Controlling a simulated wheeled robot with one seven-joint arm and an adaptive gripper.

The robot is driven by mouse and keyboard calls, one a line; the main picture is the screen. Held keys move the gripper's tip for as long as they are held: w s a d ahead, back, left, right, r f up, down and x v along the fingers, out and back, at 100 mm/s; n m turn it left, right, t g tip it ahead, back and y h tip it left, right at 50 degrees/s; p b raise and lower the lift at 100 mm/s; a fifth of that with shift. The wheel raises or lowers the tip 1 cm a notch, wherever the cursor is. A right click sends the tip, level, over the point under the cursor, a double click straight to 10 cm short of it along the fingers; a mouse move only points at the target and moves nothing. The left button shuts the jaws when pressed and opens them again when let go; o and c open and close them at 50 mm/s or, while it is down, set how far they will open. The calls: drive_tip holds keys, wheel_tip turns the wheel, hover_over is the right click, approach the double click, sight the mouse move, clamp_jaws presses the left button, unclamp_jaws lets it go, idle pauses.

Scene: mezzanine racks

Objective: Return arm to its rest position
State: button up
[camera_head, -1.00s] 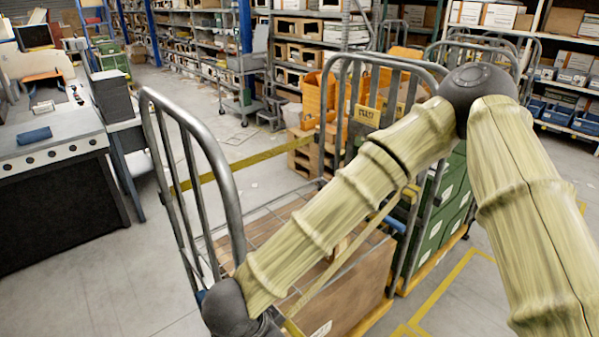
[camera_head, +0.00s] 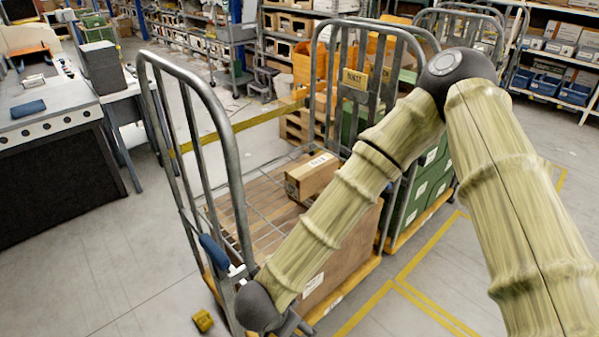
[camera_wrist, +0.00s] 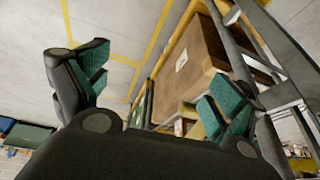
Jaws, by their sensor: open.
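My arm crosses the head view, with its dark elbow at the upper right and its dark wrist joint low over the near side of a roll cart (camera_head: 300,105). My gripper (camera_wrist: 158,92) shows in the wrist view with its two teal-padded fingers spread wide apart. Nothing is between them. In the head view the gripper's fingers are mostly cut off by the bottom edge. A small cardboard box (camera_head: 312,177) lies on top of a large brown box (camera_head: 345,250) on the cart. The large box also appears in the wrist view (camera_wrist: 185,65), beyond the right finger.
The cart's tall tube end frame (camera_head: 235,170) stands close to my wrist. Green crates (camera_head: 425,190) stand behind the cart. A workbench (camera_head: 50,120) is at the left and racks line the back. Floor with yellow lines (camera_head: 400,285) is clear at the right.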

drive_tip(key=s+d+f+n+y, duration=0.1)
drive_tip(key=s+d+f+n, duration=0.1)
drive_tip(key=d+f, duration=0.5)
drive_tip(key=s+d+f+n+y, duration=0.1)
drive_tip(key=s+d+f+n, duration=0.15)
drive_tip(key=d+f, duration=0.4)
drive_tip(key=s+d+f+n+g, duration=0.1)
drive_tip(key=s+d+f, duration=0.2)
drive_tip(key=s+d, duration=0.2)
drive_tip(key=s+d+f+n+g+b, duration=0.1)
drive_tip(key=s+d+f+n+g, duration=0.1)
drive_tip(key=s+d+f, duration=0.2)
drive_tip(key=s+d, duration=0.2)
drive_tip(key=shift+s+d+g+y, duration=0.2)
drive_tip(key=shift+d+g+y, duration=0.1)
idle(0.7)
